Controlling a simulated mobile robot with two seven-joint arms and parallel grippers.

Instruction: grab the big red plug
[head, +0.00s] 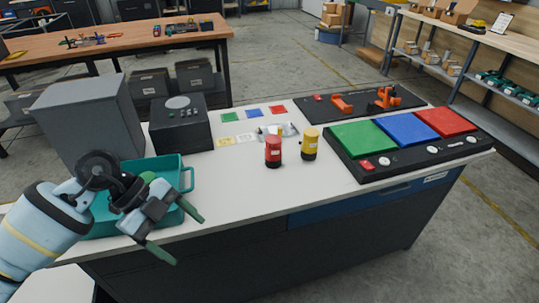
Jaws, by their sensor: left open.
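My right gripper is not in view.
A teal tote (186,180) sits behind my left gripper, partly hidden by it. A grey box (85,118) and a black box (180,124) stand at the back left. A panel with green, blue and red pads (407,130) fills the right. The worktop in front of the cylinders is clear.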

